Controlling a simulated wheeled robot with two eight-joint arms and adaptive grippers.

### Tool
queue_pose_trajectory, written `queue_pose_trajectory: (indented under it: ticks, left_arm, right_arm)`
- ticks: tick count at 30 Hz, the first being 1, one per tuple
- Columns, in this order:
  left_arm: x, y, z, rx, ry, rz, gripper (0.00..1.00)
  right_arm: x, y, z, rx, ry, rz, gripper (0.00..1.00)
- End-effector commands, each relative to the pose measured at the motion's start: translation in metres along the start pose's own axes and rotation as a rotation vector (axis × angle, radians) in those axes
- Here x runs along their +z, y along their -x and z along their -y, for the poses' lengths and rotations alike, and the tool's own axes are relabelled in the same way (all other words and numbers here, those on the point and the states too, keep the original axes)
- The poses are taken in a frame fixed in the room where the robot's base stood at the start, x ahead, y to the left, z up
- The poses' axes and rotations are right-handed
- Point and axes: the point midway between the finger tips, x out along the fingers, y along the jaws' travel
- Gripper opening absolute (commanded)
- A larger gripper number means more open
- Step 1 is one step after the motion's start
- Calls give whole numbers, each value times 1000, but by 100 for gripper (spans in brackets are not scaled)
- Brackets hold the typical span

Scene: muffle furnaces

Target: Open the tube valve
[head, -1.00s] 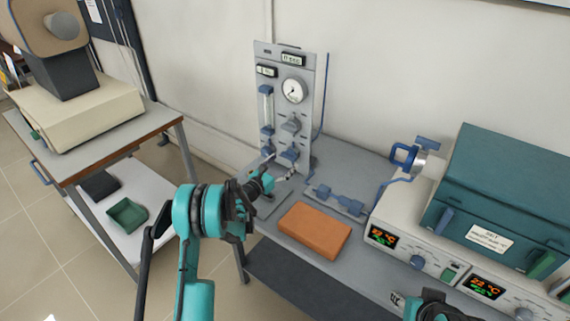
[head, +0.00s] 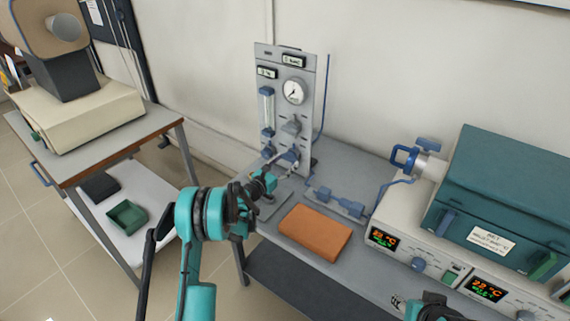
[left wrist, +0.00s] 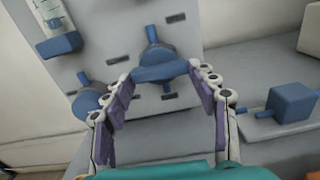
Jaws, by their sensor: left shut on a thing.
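A grey upright panel (head: 308,75) stands at the back of the bench, with a round gauge, a clear flow tube and blue-handled valves. My left gripper (head: 283,163) is at the lower part of this panel. In the left wrist view its two fingers (left wrist: 163,84) are shut on the blue handle of a panel valve (left wrist: 160,72), one finger at each end. The handle lies about level in that view. A second blue knob (left wrist: 88,100) sits lower left, beside the left finger. Only part of my right arm shows at the bottom edge; its fingers are hidden.
An orange-brown block (head: 315,232) lies on the bench in front of the panel. Blue fittings (head: 340,200) lie beside it. A teal furnace (head: 505,190) with a blue-handled tube end (head: 403,157) stands right. A side cart (head: 95,150) stands left.

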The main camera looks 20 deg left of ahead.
Motion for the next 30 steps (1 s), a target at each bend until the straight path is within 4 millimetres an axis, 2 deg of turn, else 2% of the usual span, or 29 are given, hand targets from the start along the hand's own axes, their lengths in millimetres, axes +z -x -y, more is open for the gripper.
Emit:
queue_pose_trajectory:
  ticks: [8, 30]
  left_arm:
    - [-1, 0, -1, 0, -164, 0, 30]
    - [1, 0, -3, -1, -861, 0, 30]
  right_arm:
    - [4, -5, 0, 0, 0, 0, 40]
    - [8, -11, 0, 0, 0, 0, 40]
